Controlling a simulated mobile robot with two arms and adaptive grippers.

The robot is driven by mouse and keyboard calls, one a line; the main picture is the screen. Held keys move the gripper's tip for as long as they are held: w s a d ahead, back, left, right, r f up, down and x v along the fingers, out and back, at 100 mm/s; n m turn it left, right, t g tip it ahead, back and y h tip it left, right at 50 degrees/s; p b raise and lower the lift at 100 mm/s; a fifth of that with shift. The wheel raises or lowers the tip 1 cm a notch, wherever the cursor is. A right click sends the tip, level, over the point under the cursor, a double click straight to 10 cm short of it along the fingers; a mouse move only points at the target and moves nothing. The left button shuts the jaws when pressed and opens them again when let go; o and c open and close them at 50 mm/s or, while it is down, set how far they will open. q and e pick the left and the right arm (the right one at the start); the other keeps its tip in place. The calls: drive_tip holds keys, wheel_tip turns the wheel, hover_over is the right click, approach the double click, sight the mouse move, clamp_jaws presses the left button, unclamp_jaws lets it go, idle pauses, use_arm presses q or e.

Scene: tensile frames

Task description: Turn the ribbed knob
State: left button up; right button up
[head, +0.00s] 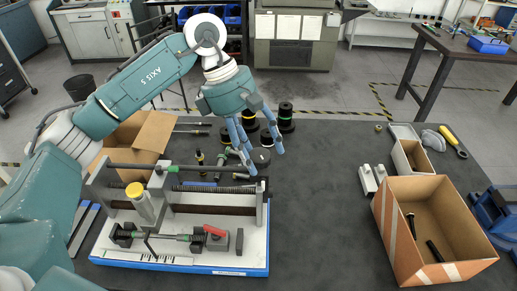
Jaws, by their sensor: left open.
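The tensile frame (180,262) is a white plate with a blue edge, carrying rods, blocks and clamps, on the dark table. I cannot tell for sure which part is the ribbed knob. My left gripper (264,161) is open, fingers pointing down, above the frame's back right end. Dark round parts show around its fingertips; I cannot tell whether it touches them. My right gripper is not in view.
Black round weights (286,112) stand behind the gripper. An open cardboard box (136,134) stands at the back left. Another box (455,272) with dark rods inside stands at the right. A grey metal block (372,178) lies left of it. The table's middle front is clear.

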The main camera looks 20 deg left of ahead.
use_arm(q)
drive_tip(key=v, duration=1.2)
drive_tip(key=shift+d, duration=0.15)
